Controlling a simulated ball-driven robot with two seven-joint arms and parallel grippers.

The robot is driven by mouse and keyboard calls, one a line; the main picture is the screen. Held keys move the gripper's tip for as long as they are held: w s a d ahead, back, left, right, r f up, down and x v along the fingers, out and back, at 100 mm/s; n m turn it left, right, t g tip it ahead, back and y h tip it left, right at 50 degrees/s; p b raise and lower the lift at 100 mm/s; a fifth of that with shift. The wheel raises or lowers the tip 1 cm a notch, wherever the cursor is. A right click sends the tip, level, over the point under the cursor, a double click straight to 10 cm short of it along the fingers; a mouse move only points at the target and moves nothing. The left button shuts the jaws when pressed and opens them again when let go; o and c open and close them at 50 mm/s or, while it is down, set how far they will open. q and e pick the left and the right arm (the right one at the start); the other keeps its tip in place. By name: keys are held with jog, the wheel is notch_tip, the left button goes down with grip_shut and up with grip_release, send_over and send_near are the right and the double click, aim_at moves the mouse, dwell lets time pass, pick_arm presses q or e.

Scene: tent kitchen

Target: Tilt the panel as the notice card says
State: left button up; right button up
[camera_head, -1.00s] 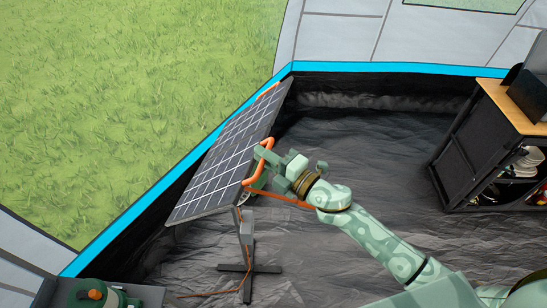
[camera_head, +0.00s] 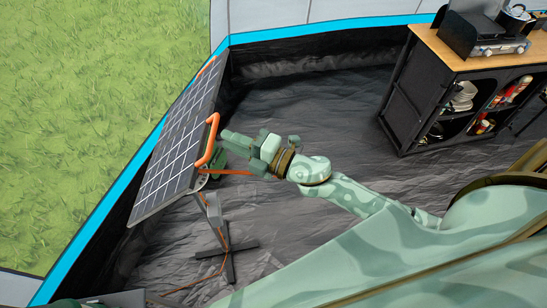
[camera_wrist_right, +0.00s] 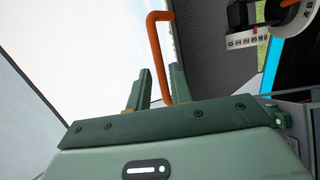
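The dark solar panel (camera_head: 172,150) stands tilted on a stand with a crossed foot (camera_head: 228,250), beside the tent's left edge. An orange bar handle (camera_head: 212,140) is on its right edge. My right gripper (camera_head: 232,142) is just right of the handle, fingers towards it. In the right wrist view the gripper (camera_wrist_right: 156,88) has its fingers apart, and the handle (camera_wrist_right: 156,45) shows between and beyond them. I see no grip on it. A white scale with dark marks (camera_wrist_right: 250,40) is at the top right there. No notice card is readable.
A black shelf unit with a wooden top (camera_head: 440,45) stands at the back right, with a stove (camera_head: 495,45) and a kettle (camera_head: 517,15) on it. An orange cord lies near the stand. The dark floor between panel and shelf is clear.

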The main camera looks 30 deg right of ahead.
jog(key=b+v, duration=0.2)
jog(key=v, duration=0.9)
jog(key=shift+b, duration=0.35)
